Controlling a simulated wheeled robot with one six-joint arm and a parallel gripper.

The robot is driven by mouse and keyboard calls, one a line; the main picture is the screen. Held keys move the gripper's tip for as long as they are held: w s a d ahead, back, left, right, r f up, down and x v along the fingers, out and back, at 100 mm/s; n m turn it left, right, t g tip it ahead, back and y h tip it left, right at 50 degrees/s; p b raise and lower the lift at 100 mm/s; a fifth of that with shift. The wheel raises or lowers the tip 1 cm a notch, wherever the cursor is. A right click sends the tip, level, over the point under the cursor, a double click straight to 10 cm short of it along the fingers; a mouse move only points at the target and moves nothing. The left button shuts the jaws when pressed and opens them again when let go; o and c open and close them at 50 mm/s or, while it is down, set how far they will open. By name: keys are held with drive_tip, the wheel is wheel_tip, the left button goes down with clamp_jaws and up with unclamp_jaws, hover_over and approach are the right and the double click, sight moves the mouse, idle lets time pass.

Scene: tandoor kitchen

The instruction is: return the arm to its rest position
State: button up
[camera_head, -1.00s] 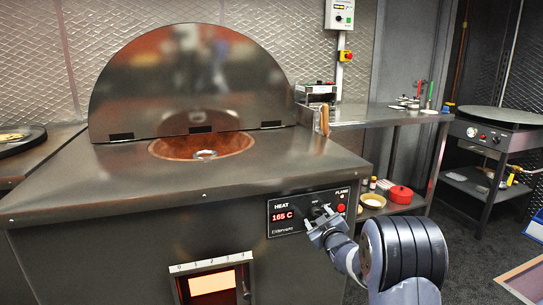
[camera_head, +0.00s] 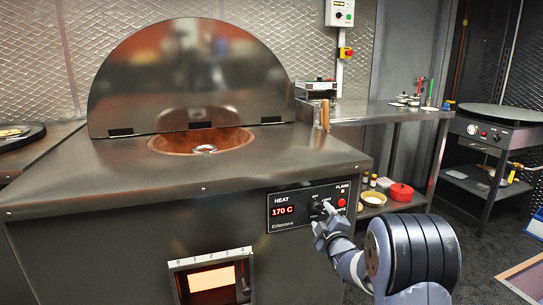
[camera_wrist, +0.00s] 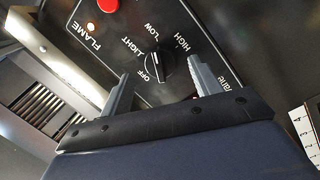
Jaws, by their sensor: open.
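My gripper (camera_head: 324,217) is open and empty, in front of the control panel (camera_head: 281,226) on the tandoor's front face. In the wrist view its two fingers (camera_wrist: 160,70) stand apart on either side of the black knob (camera_wrist: 170,72) and are not closed on it. I cannot tell how far the fingertips are from the panel. The knob (camera_head: 317,209) also shows just above the gripper in the head view. My arm reaches in from the lower right, bent low beside the tandoor.
The tandoor's steel top (camera_head: 100,178) has a round opening (camera_head: 172,145) and a raised half-round lid (camera_head: 190,75). The display reads 170 C, and the flame lamp (camera_wrist: 91,26) glows. A steel side table (camera_head: 370,112) with a lower shelf stands behind.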

drive_tip(key=shift+s+d, duration=0.2)
drive_tip(key=shift+s, duration=0.9)
drive_tip(key=shift+s+d, duration=0.15)
drive_tip(key=shift+s, duration=0.9)
drive_tip(key=shift+a, duration=0.15)
